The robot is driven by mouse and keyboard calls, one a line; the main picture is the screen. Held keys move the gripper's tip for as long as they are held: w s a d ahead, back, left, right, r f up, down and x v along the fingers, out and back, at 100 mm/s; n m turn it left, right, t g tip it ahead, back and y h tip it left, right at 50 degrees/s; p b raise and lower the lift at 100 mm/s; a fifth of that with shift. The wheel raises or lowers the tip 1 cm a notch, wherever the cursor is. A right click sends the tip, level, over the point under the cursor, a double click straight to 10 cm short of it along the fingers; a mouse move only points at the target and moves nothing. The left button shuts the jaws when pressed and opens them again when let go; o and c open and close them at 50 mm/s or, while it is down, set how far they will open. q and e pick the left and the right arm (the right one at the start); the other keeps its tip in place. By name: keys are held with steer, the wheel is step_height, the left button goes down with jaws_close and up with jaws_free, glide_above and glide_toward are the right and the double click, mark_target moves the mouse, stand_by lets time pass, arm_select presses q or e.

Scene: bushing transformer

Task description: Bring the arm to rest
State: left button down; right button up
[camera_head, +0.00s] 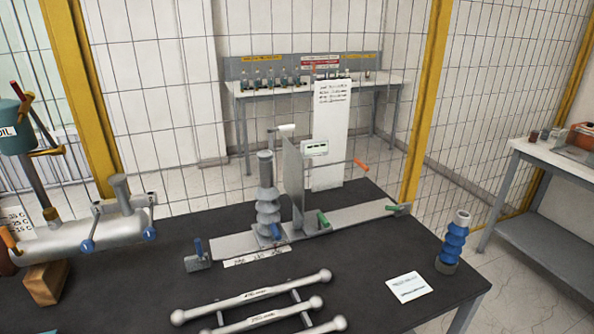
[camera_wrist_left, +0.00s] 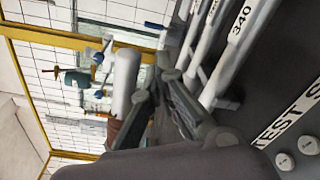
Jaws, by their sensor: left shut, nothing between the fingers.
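My left gripper (camera_wrist_left: 163,84) shows in the left wrist view with its dark fingers closed and nothing held between them. The wrist view is turned on its side, and the white rods (camera_wrist_left: 215,60) on the table lie beyond the fingers. The arm itself is not in the head view, and neither is my right gripper.
A grey tank (camera_head: 95,235) stands at left. Mesh fencing with a yellow post (camera_head: 428,95) stands behind.

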arm_select(q)
steer(key=d+r+m+t+h, duration=0.1)
steer(key=d+r+m+h, duration=0.4)
steer(key=m+h, duration=0.4)
steer(key=d+r+m+t+h, duration=0.1)
steer(key=d+r+m+h, duration=0.1)
steer(key=d+m+h, duration=0.65)
steer(key=s+a+f+m+g+y, duration=0.4)
steer(key=s+a+f+m+g, duration=0.3)
steer(key=s+f+m+g, duration=0.4)
steer(key=s+a+f+m+g+y, duration=0.3)
steer(key=s+a+y, duration=0.25)
steer(key=a, duration=0.55)
step_height(320, 180, down, 25)
steer(key=s+g, duration=0.1)
steer(key=s, duration=0.1)
steer(key=s+a+f+g, duration=0.1)
steer(key=s+a+f, duration=0.2)
steer(key=s+f, duration=1.4)
steer(key=shift+f, duration=0.6)
